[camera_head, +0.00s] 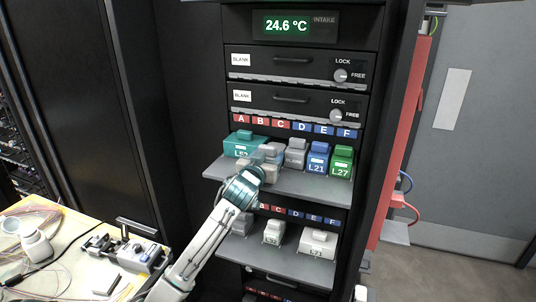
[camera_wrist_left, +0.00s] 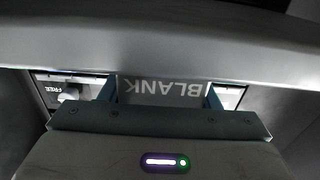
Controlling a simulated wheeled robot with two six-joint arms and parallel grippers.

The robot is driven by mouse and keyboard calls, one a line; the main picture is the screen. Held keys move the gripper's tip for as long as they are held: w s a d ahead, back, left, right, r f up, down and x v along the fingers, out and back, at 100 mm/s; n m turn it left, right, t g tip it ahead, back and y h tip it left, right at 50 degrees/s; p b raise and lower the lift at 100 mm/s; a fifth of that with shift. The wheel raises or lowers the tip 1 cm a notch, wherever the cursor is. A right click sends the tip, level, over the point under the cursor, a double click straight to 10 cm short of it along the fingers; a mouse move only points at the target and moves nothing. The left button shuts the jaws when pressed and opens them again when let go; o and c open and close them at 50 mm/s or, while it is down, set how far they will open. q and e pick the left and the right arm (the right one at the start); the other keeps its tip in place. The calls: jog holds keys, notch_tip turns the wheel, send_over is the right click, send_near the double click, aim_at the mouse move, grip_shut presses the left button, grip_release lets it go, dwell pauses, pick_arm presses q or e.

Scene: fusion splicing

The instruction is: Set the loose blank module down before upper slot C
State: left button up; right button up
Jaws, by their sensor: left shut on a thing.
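My left gripper (camera_head: 256,170) is in front of the upper shelf and shut on the grey blank module (camera_head: 272,159). In the left wrist view the gripper's two fingers (camera_wrist_left: 160,94) stand either side of the grey module (camera_wrist_left: 150,86), whose BLANK lettering reads upside down. The module is below the upper red C label (camera_head: 281,125), a little to its left. The gripper partly hides it, and I cannot tell whether it touches the shelf. My right gripper is not in view.
On the upper shelf (camera_head: 285,184), a teal module (camera_head: 238,148) stands left, and another grey module (camera_head: 296,152), blue L21 (camera_head: 318,160) and green L27 (camera_head: 341,164) stand right. A lower shelf (camera_head: 290,265) holds several modules. A cluttered workbench (camera_head: 75,245) is at left.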

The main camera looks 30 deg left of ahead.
pick_arm(q)
jog(key=shift+f, duration=0.1)
jog(key=o, duration=1)
jog(key=shift+o, duration=0.2)
jog(key=shift+s, duration=0.15)
jog(key=b+v, duration=0.3)
jog(key=v, duration=0.8)
jog(key=shift+s+d+b, duration=0.2)
jog(key=shift+s+b, duration=0.1)
jog(key=shift+s, duration=0.05)
